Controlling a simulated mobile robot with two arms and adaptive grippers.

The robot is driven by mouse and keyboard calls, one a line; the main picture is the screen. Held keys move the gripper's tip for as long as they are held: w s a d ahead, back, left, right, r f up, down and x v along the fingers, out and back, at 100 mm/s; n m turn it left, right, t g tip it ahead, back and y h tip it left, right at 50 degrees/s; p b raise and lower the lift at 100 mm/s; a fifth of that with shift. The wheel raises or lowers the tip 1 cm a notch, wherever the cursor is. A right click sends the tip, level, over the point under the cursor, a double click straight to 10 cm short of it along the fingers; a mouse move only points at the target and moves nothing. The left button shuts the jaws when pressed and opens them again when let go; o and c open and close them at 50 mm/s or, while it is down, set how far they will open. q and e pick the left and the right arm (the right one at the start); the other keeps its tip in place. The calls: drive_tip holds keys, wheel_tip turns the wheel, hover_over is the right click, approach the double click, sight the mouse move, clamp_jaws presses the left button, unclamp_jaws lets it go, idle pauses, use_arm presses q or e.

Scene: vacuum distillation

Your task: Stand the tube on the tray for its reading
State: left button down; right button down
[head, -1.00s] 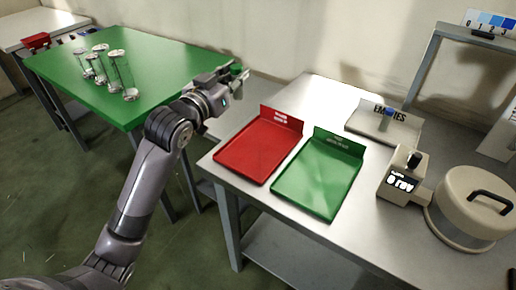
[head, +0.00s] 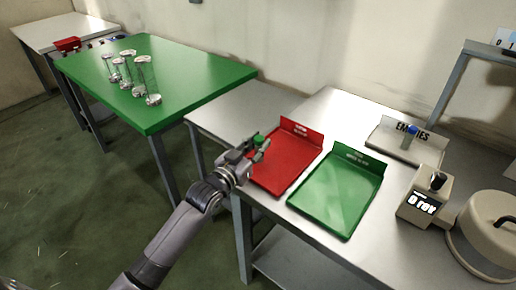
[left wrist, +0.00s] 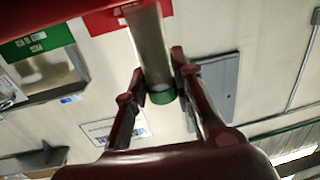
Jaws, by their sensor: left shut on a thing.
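My left gripper (head: 256,152) is shut on a tube with a green cap (head: 259,140), beside the left edge of the red tray (head: 281,169) in the head view. In the left wrist view the clear tube (left wrist: 151,45) runs between the two fingers (left wrist: 155,75), its green cap (left wrist: 162,97) toward the palm. A green tray (head: 337,192) lies right of the red one and is empty. A pale tray marked EMPTIES (head: 433,152) stands farther back, with a blue-capped tube (head: 408,138) on it. My right gripper is out of view.
A beige instrument with a display (head: 424,203) and a round lidded machine (head: 482,240) stand on the right of the grey bench (head: 322,112). A grey frame (head: 455,85) rises at the back right.

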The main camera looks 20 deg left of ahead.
use_arm(q)
drive_tip(key=shift+f, duration=0.7)
drive_tip(key=shift+f, duration=0.2)
drive_tip(key=c, duration=1.4)
unclamp_jaws()
drive_tip(key=shift+o, duration=0.2)
drive_tip(key=shift+r, duration=0.1)
drive_tip(key=shift+r, duration=0.15)
drive_tip(key=b+v, duration=0.1)
drive_tip(key=v, duration=1.1)
